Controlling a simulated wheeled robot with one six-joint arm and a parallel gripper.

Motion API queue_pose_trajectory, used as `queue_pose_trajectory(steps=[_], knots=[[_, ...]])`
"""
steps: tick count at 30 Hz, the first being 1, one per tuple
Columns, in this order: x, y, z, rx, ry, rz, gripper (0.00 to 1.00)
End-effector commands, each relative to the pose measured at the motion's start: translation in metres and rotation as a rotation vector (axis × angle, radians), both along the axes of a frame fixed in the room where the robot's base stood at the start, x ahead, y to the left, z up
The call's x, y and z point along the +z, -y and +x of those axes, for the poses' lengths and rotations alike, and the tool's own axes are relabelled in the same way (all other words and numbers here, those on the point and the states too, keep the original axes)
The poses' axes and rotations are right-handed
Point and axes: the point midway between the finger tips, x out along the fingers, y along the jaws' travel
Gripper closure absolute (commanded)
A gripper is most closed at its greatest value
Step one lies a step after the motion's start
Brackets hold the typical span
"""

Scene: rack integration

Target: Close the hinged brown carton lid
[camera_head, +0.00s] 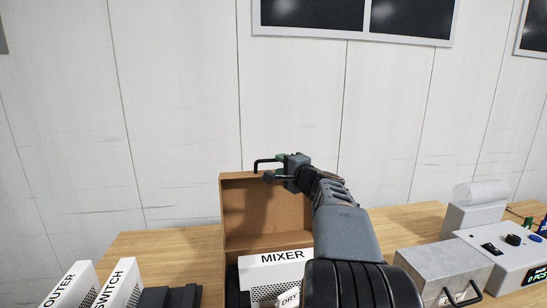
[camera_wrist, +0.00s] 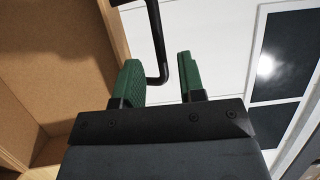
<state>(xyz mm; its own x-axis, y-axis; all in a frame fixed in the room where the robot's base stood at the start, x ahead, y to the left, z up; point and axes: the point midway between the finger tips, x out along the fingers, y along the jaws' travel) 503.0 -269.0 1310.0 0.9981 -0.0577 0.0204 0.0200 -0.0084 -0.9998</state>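The brown carton (camera_head: 233,240) sits on the wooden table, with its hinged lid (camera_head: 265,207) standing open, roughly upright, at the back. A black bar handle (camera_head: 264,161) is at the lid's top edge. My gripper (camera_head: 276,168) is at the top of the lid, beside the handle. In the wrist view its two green fingers (camera_wrist: 160,80) are apart. The bent black handle (camera_wrist: 154,35) shows in the gap between them, close to the left finger; I cannot tell whether they touch. The lid's inner face (camera_wrist: 55,60) fills the left of that view. My arm hides the lid's right side.
A white MIXER box (camera_head: 270,262) is in the carton. White ROUTER (camera_head: 68,285) and SWITCH (camera_head: 120,283) boxes stand at the left. A grey metal box (camera_head: 440,268) and a control unit (camera_head: 510,258) stand at the right. A panelled wall is behind.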

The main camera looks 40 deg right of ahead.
Motion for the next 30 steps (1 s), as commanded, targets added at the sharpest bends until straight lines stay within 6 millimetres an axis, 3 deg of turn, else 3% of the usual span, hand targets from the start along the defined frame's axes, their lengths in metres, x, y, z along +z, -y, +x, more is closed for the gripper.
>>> queue_pose_trajectory(steps=[3, 9, 23, 30], knots=[[0.002, 0.001, 0.020, 0.003, -0.001, 0.001, 0.63], [0.002, 0.002, 0.041, 0.002, -0.001, 0.001, 0.63], [0.001, 0.003, 0.049, 0.000, -0.001, -0.001, 0.63], [0.001, 0.003, 0.049, 0.001, 0.000, -0.001, 0.84]])
